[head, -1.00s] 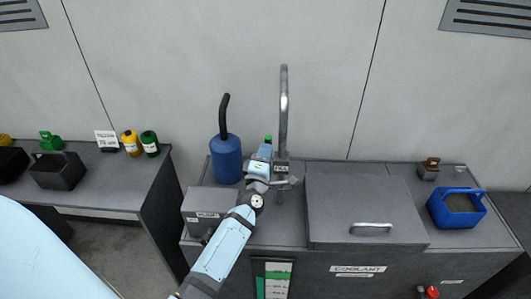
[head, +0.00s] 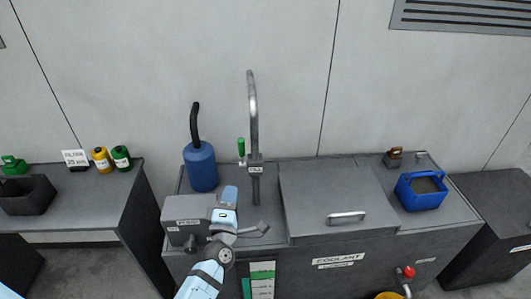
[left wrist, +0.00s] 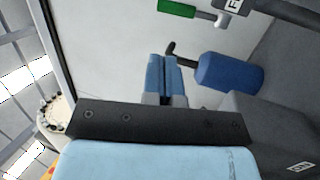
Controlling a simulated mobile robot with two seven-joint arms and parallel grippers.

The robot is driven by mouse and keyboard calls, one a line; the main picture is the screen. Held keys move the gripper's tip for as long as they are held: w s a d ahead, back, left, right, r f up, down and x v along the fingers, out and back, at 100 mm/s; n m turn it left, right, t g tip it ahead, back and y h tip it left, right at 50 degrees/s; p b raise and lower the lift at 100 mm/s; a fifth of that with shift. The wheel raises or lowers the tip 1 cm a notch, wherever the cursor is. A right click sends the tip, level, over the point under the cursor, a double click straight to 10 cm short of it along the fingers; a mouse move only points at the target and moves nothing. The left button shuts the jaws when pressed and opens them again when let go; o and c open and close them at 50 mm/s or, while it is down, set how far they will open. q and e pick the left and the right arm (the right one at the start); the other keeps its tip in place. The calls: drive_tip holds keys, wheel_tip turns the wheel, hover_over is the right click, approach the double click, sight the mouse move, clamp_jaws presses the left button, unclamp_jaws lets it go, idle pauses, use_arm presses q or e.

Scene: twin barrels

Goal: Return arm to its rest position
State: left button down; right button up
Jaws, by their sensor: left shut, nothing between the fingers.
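My left gripper (head: 230,194) has light blue fingers and hangs over the left part of the coolant unit, near the grey box. In the left wrist view its fingers (left wrist: 162,72) are together with nothing between them. The spout (head: 254,120) is a tall grey pipe on the unit, and a green handle (head: 241,147) stands upright beside it. The green handle also shows at the top of the left wrist view (left wrist: 178,8), apart from the fingers. My right gripper is not in view.
A blue bottle (head: 201,168) with a black nozzle stands behind the gripper. The grey box (head: 186,214) is left of it. The coolant lid (head: 335,195) and blue container (head: 421,190) are to the right. A side table (head: 85,200) holds a black bin (head: 27,197) and small bottles.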

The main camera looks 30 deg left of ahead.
use_arm(q)
drive_tip(key=s+d+f+m+g+h+p, duration=0.3)
drive_tip(key=s+m, duration=0.6)
drive_tip(key=m, duration=0.3)
drive_tip(key=s+d+f+m+g+h+p, duration=0.3)
drive_tip(key=s+d+f+m+g+h, duration=0.3)
drive_tip(key=s+d+f+m, duration=0.3)
drive_tip(key=s+m+h, duration=0.1)
drive_tip(key=m, duration=0.2)
drive_tip(key=shift+d+f, duration=0.15)
drive_tip(key=shift+d, duration=0.2)
